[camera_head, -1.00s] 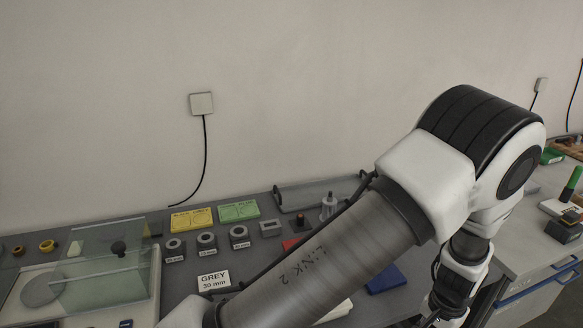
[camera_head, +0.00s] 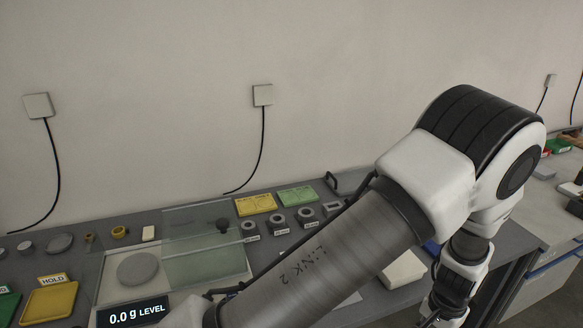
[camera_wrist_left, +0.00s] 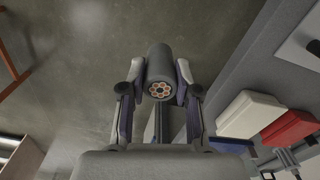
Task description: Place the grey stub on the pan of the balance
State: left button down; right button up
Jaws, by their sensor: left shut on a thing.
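The grey stub (camera_wrist_left: 160,63) is a short dark grey cylinder whose near end shows several copper-coloured cores. In the left wrist view my left gripper (camera_wrist_left: 161,82) is shut on it, one finger on each side. Bare floor is behind it, and the bench lies to the right. The balance pan (camera_head: 138,268) is a bare grey disc in the head view, at the lower left. A glass panel (camera_head: 205,248) with a black knob stands to its right. The balance display (camera_head: 137,312) reads 0.0 g LEVEL. The stub is not visible in the head view.
My arm covers the bench's right part. Grey ring blocks (camera_head: 279,222) and yellow (camera_head: 256,204) and green (camera_head: 297,196) plates stand beyond the glass. A yellow HOLD tray (camera_head: 48,306) is left of the balance. Small samples (camera_head: 60,243) line the back. White (camera_wrist_left: 250,114) and red (camera_wrist_left: 290,127) blocks show in the wrist view.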

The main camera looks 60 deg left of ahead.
aim_at(137, 267)
jog(key=k+u, duration=0.15)
jog(key=u, duration=0.35)
jog(key=k+u, duration=0.1)
jog(key=u, duration=0.4)
jog(key=k+j+u, duration=0.1)
jog(key=u, duration=0.4)
